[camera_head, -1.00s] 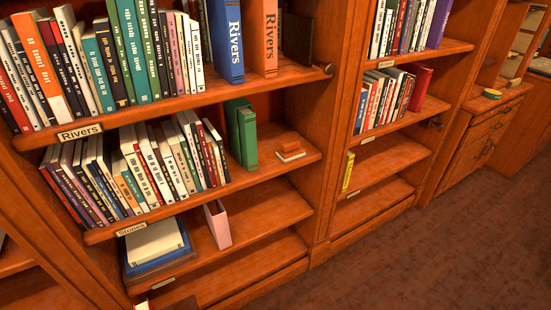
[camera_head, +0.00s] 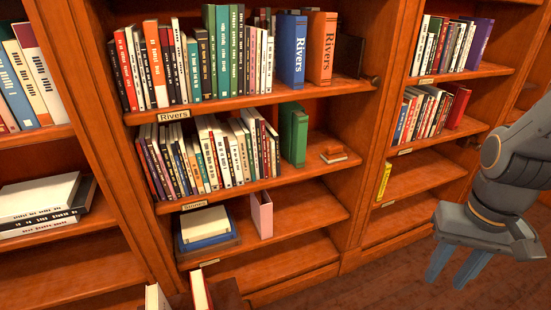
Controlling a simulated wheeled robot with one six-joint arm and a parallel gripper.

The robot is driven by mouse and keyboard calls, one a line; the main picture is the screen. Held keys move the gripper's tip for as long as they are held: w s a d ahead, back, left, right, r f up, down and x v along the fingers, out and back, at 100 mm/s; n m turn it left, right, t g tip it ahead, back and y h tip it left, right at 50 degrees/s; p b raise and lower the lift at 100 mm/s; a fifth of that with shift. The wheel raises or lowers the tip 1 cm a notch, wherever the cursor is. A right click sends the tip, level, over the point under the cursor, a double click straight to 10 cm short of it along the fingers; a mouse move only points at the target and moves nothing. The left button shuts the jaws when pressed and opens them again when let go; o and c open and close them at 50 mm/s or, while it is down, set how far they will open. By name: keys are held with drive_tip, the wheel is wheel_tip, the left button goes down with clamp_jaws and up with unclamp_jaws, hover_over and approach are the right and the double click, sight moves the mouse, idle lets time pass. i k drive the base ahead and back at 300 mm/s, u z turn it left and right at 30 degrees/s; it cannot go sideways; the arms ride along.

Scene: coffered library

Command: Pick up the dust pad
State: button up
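A small block with an orange-brown top and a pale underside, which looks like the dust pad (camera_head: 334,156), lies on the middle shelf (camera_head: 318,178) of the near bookcase. It is right of the green books and apart from them. My gripper (camera_head: 447,282) hangs at the right side of the view, fingers down, well to the right of the pad and nearer to me. Its two fingers look apart, with nothing seen between them.
Green books (camera_head: 293,135) stand just left of the pad. A wooden upright (camera_head: 376,130) rises to its right. A pink binder (camera_head: 262,214) stands on the shelf below. Book tops (camera_head: 200,290) show at the bottom edge. The lower shelf is partly bare.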

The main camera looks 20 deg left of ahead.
sight(334, 154)
drive_tip(key=u, duration=0.2)
drive_tip(key=i, duration=1)
